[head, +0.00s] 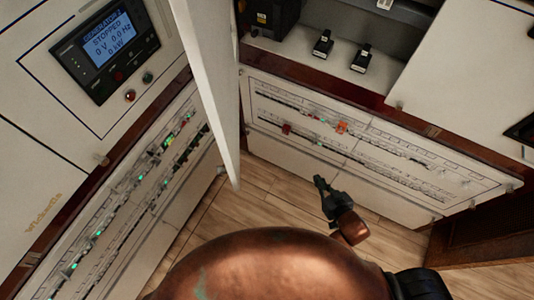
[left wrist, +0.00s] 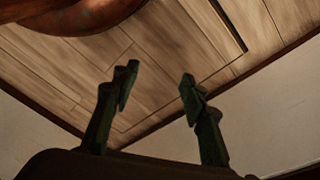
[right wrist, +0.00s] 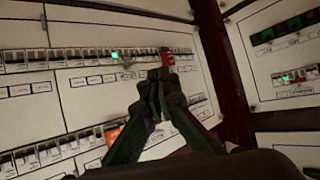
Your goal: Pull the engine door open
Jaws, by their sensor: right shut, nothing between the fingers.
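A white door panel (head: 208,80) stands nearly edge-on in the head view, out from the cabinets between the left and right panel faces. I cannot tell from any label whether it is the engine door. My right gripper (head: 321,184) is to the right of this panel and apart from it, in front of the lower right breaker panel. In the right wrist view its fingers (right wrist: 160,76) are shut and empty, overlapping the breaker rows near a red switch (right wrist: 167,58); contact cannot be told. My left gripper (left wrist: 156,80) is open and empty above the wooden floor.
A generator display (head: 108,42) reading STOPPED is at upper left, above a breaker panel (head: 125,190) with green lights. Black switches (head: 323,44) sit in the upper right recess, above the right breaker panel (head: 390,150). Wooden floor (head: 272,195) lies open between the cabinets.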

